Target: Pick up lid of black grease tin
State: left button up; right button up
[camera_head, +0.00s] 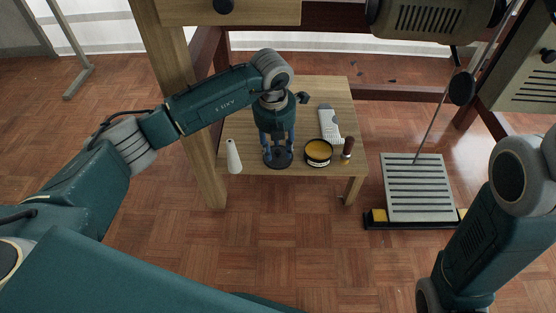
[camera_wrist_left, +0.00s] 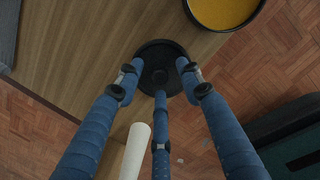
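The black round lid (camera_head: 278,160) lies flat on the small wooden table near its front edge. In the left wrist view the lid (camera_wrist_left: 158,62) has a small raised knob in its middle. The open grease tin (camera_head: 319,152) with yellow-orange grease stands just right of it; part of the tin (camera_wrist_left: 226,8) shows at the top of the wrist view. My left gripper (camera_head: 277,148) points down over the lid. Its three blue fingers (camera_wrist_left: 160,80) are spread, with tips at or over the lid's rim; firm contact cannot be told. My right gripper is out of view.
A white cone-shaped bottle (camera_head: 233,157) stands left of the lid. A pale grey device (camera_head: 330,125) lies behind the tin, and a brown-handled item (camera_head: 347,150) stands right of it. A table leg post (camera_head: 190,130) rises at the left; a ribbed pedal (camera_head: 418,188) is on the floor.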

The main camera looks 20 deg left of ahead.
pick_arm(q)
jog(key=c, duration=0.8)
